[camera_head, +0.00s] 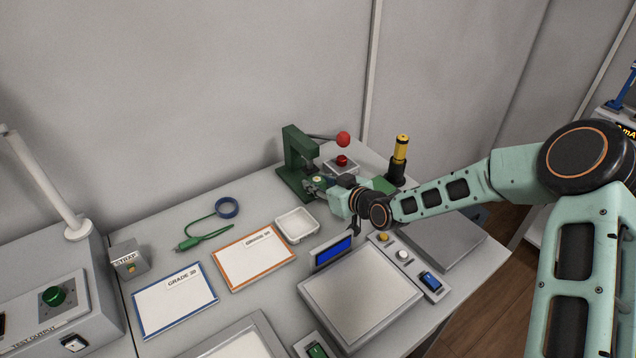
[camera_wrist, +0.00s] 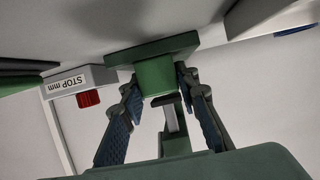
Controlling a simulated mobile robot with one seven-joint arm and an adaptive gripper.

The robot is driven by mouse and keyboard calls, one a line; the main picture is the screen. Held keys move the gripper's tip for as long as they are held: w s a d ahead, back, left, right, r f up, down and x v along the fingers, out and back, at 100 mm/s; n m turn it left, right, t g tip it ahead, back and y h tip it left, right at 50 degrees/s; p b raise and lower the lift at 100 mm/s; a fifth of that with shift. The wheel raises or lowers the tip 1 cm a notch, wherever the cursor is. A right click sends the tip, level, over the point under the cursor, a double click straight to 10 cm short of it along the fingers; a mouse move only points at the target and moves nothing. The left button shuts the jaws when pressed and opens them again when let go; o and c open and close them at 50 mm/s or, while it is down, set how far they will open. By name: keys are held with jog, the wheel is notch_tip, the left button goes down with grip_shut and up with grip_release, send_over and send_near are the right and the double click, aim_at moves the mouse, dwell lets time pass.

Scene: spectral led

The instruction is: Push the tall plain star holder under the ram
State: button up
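The green press (camera_head: 298,158) stands at the back of the bench, with its ram side toward my gripper (camera_head: 316,183). The press also shows in the wrist view (camera_wrist: 158,77), where a grey vertical bar (camera_wrist: 171,115), probably the ram, shows between the fingers. My gripper (camera_wrist: 160,80) reaches in low at the front of the press, its fingers spread apart on either side of the green part. A small pale round thing (camera_head: 317,179) shows near the fingertips; it may be the star holder, but it is too small to tell. I cannot make out the holder in the wrist view.
A red-button stop box (camera_head: 342,165) stands just right of the press, below a red ball lever (camera_head: 343,139). A black-and-yellow cylinder (camera_head: 400,160) stands behind my wrist. A white tray (camera_head: 296,226) and grade cards (camera_head: 254,258) lie in front of the press.

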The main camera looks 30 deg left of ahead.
aim_at(315, 178)
jog(key=shift+c, duration=1.3)
jog(key=o, duration=0.4)
jog(key=c, duration=0.6)
jog(key=shift+a, duration=0.15)
jog(key=shift+w+a+b, duration=0.35)
jog(key=shift+a+b, duration=0.25)
jog(key=shift+a, duration=0.05)
jog(key=shift+w+a+b, duration=0.35)
jog(key=shift+a+b, duration=0.2)
jog(key=shift+a, duration=0.05)
